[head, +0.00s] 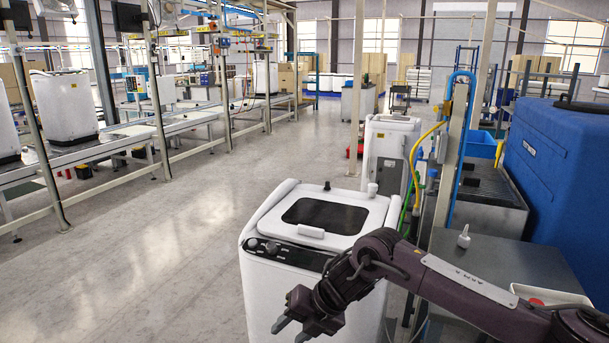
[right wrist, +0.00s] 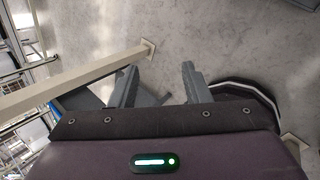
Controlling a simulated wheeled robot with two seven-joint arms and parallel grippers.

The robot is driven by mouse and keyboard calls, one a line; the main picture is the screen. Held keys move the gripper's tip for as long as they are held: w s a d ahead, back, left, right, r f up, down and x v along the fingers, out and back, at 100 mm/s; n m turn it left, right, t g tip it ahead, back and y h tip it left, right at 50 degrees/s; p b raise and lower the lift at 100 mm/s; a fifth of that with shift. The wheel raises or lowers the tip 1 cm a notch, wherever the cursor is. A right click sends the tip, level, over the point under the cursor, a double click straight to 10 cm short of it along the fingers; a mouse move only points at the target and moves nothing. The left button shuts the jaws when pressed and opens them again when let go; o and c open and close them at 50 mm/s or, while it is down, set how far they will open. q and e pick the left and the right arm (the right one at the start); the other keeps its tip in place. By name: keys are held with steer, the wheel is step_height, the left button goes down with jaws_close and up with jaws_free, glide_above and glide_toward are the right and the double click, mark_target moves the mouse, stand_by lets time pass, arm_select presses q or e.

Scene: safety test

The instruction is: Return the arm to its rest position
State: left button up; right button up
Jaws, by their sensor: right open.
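My right arm (head: 470,287) comes in from the right side of the head view and reaches across in front of a white washing machine (head: 262,287). My right gripper (head: 290,328) hangs low in front of the machine's front face, pointing down and left. In the right wrist view its two fingers (right wrist: 158,88) stand apart with nothing between them, over grey floor. Whether the gripper touches the machine cannot be told. My left gripper is in neither view.
A grey worktable (head: 490,262) with a small white bottle (head: 464,237) stands at the right, beside a large blue container (head: 562,165). A post with hoses (head: 452,150) rises behind the arm. A conveyor line (head: 110,140) runs along the left. The floor (head: 150,240) between is clear.

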step_height(320, 180, down, 13)
steer(key=w+a+m+t+y+p, duration=0.1)
steer(key=w+a+m+t+y, duration=0.2)
steer(key=m, duration=0.8)
steer(key=s+d+f+m+t+h, duration=0.1)
steer(key=s+d+f+m, duration=0.25)
steer(key=f, duration=0.35)
steer(key=s+d+f+m+h+p, duration=0.1)
steer(key=s+d+f+m, duration=0.1)
steer(key=d+f+m, duration=0.35)
steer(key=s+d+f+m+t+h, duration=0.1)
steer(key=s+d+f+m, duration=0.15)
steer(key=f, duration=0.55)
steer(key=s+d+f+m+g+h, duration=0.1)
steer(key=s+d+f, duration=0.4)
steer(key=s, duration=0.9)
steer(key=s+d+f+m+g+h+p, duration=0.1)
steer(key=s+d+f+m, duration=0.5)
steer(key=s, duration=0.8)
steer(key=s+d+f+m+g+h, duration=0.3)
steer(key=s+f, duration=0.5)
steer(key=s, duration=0.6)
steer(key=d+m+h, duration=0.1)
steer(key=d+h, duration=0.1)
steer(key=d, duration=0.1)
steer(key=shift+s+f+p, duration=0.25)
steer(key=shift+f+p, duration=0.05)
steer(key=shift+f, duration=0.1)
